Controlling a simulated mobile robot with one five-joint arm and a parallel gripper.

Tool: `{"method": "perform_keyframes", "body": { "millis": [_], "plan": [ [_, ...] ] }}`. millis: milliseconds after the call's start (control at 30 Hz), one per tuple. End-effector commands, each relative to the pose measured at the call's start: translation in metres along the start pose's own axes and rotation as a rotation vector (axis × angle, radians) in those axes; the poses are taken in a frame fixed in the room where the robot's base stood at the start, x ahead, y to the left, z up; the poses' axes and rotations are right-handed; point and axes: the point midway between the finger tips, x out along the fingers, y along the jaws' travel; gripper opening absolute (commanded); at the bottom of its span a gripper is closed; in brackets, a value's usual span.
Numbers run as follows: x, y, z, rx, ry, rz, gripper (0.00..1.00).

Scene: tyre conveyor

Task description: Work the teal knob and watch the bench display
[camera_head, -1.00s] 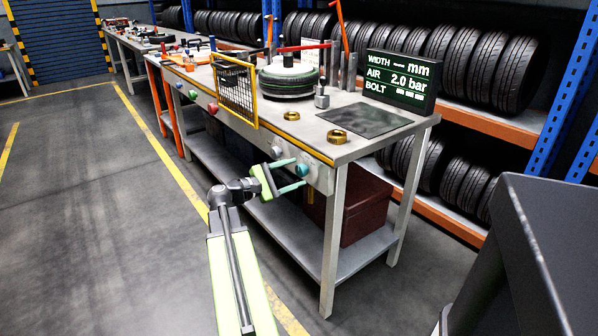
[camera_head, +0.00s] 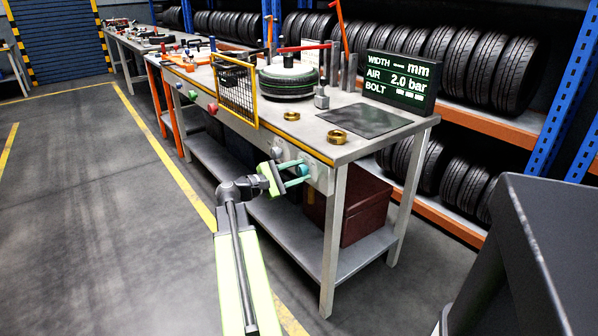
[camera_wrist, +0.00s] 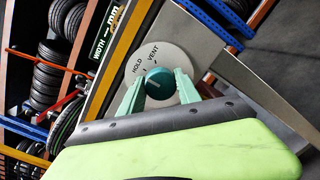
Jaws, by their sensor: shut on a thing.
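The teal knob (camera_head: 304,170) is on the front panel of the near workbench, below the top edge. In the wrist view the knob (camera_wrist: 160,84) sits on a round pale dial (camera_wrist: 169,60) lettered HOLD and VENT; its pale mark is small and I cannot tell its exact setting. My gripper (camera_wrist: 159,80) has one mint-green finger on each side of the knob and is shut on it. The gripper also shows at the panel in the head view (camera_head: 299,173). The bench display (camera_head: 399,82) reads WIDTH with dashes mm, AIR 2.0 bar, and BOLT with small blocks.
A tyre (camera_head: 288,82) lies on the bench behind a yellow-framed mesh guard (camera_head: 237,92). Brass rings (camera_head: 337,136) and a dark mat (camera_head: 365,120) are on the top. A dark red box (camera_head: 362,208) sits on the lower shelf. The floor at left is clear.

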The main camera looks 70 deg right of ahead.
Motion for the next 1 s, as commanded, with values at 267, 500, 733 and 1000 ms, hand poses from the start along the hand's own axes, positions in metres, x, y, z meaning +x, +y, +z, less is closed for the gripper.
{"method": "perform_keyframes", "body": {
  "millis": [267,500,733,1000],
  "plan": [
    [-0.0078,-0.0023,0.0037,0.054,0.006,0.002,0.00],
    [-0.0080,-0.0036,0.0046,0.213,0.015,-0.012,0.00],
    [-0.0076,-0.0043,0.0051,0.411,0.027,-0.025,0.00],
    [-0.0071,-0.0051,0.0049,0.616,0.040,-0.039,0.00]
  ]
}}
